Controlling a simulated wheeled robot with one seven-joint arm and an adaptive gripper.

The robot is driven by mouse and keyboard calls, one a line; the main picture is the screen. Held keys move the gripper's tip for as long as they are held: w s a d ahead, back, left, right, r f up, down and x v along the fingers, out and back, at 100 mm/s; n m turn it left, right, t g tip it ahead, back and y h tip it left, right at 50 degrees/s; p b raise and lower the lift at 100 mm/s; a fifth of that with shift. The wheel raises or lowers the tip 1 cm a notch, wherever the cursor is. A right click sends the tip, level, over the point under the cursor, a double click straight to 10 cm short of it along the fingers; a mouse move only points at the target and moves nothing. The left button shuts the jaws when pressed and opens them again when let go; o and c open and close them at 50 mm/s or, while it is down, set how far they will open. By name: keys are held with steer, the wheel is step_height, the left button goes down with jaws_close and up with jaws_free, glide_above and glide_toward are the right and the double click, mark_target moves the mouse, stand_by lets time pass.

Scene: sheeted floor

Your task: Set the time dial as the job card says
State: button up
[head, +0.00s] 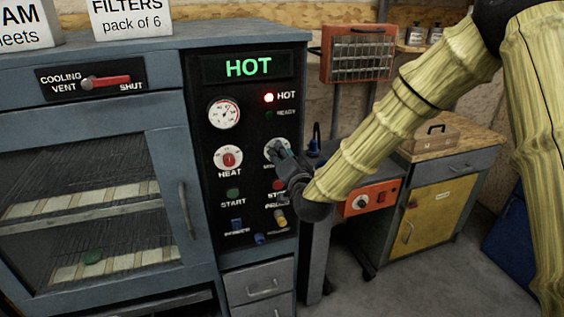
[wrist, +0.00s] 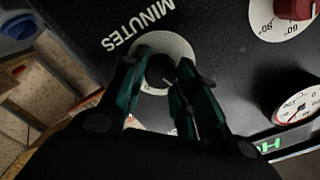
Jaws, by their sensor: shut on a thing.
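The time dial (head: 267,151), marked MINUTES, is on the oven's black control panel, right of the heat dial. In the wrist view its pale round plate (wrist: 178,45) shows around a dark knob (wrist: 160,68). My gripper (head: 281,155) is at the dial, and in the wrist view its two dark green fingers (wrist: 158,76) sit on either side of the knob, closed on it. The fingers and wrist hide most of the dial's scale, so its setting cannot be read. No job card can be made out.
The display (head: 248,67) reads HOT and the red HOT lamp (head: 269,98) is lit; the READY lamp is dim. The heat dial (head: 229,158) has a red knob. Start and other buttons are close below. An orange heater (head: 357,52) and a yellow-doored cabinet (head: 432,212) stand right.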

steer(key=shift+s+f+n+b, duration=0.1)
steer(key=shift+n+b, duration=1)
steer(key=shift+n, duration=1)
steer(key=shift+f+n+b, duration=0.1)
steer(key=shift+n+b, duration=0.95)
steer(key=shift+n, duration=1.05)
steer(key=o, duration=1)
steer(key=shift+r, duration=0.15)
steer(key=v, duration=1.2)
